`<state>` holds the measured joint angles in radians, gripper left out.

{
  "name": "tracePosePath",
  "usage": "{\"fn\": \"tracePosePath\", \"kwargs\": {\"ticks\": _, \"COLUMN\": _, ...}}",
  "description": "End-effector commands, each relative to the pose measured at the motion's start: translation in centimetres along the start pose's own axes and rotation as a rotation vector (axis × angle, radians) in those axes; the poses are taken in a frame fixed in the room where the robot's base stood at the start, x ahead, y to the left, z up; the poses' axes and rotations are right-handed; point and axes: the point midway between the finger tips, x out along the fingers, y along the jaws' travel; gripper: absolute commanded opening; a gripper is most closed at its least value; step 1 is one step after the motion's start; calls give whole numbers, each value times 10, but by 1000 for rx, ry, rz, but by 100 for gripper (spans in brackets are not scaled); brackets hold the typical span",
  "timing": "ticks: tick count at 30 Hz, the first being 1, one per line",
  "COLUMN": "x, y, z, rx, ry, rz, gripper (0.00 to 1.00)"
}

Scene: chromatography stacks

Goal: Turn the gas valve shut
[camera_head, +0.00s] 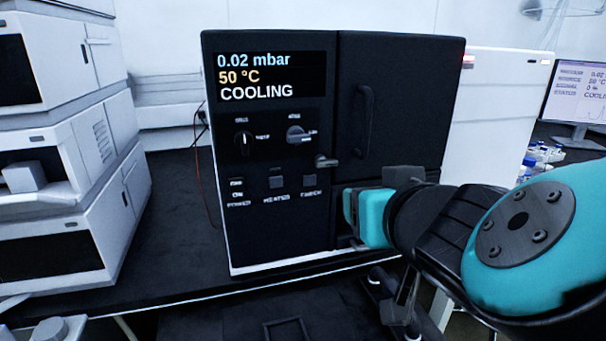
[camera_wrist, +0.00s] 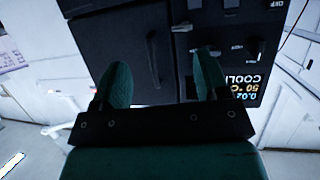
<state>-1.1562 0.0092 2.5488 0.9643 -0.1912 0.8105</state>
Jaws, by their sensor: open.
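The dark oven-like cabinet (camera_head: 285,225) carries two valve-like knobs below its display. The left one, a black knob (camera_head: 243,141), has its pointer upright. The right one, a grey lever knob (camera_head: 299,134), has its lever pointing right. Their labels are too blurred to tell which is the gas valve. Both show upside down in the wrist view, the grey lever knob (camera_wrist: 208,50) partly behind a finger and the black knob (camera_wrist: 257,48) beside it. My gripper (camera_head: 356,212) is open and empty, in front of the cabinet, lower right of both knobs. It also shows in the wrist view (camera_wrist: 163,78).
The display (camera_head: 268,78) reads 0.02 mbar, 50 °C, COOLING. A small grey latch (camera_head: 327,161) and a vertical door handle (camera_head: 366,120) stick out near my gripper. Several square buttons sit below the knobs. White instruments (camera_head: 65,200) stand left, with bare bench between.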

Motion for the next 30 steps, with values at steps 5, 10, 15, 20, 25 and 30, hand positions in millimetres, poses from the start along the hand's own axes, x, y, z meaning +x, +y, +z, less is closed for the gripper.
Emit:
{"fn": "tracePosePath", "kwargs": {"ticks": 5, "x": -18, "y": -44, "z": -17, "rx": -14, "ry": 285, "rz": -124, "gripper": 68}}
{"fn": "tracePosePath", "kwargs": {"ticks": 10, "x": -27, "y": -57, "z": -31, "rx": -17, "ry": 371, "rz": -166, "gripper": 68}}
{"fn": "tracePosePath", "kwargs": {"ticks": 15, "x": -7, "y": -58, "z": -43, "rx": -16, "ry": 373, "rz": -159, "gripper": 68}}
{"fn": "tracePosePath", "kwargs": {"ticks": 20, "x": 26, "y": -63, "z": -57, "rx": -14, "ry": 371, "rz": -158, "gripper": 68}}
{"fn": "tracePosePath", "kwargs": {"ticks": 25, "x": 62, "y": -70, "z": -72, "rx": -15, "ry": 370, "rz": -160, "gripper": 68}}
{"fn": "tracePosePath", "kwargs": {"ticks": 30, "x": 95, "y": -76, "z": -84, "rx": -15, "ry": 371, "rz": -161, "gripper": 68}}
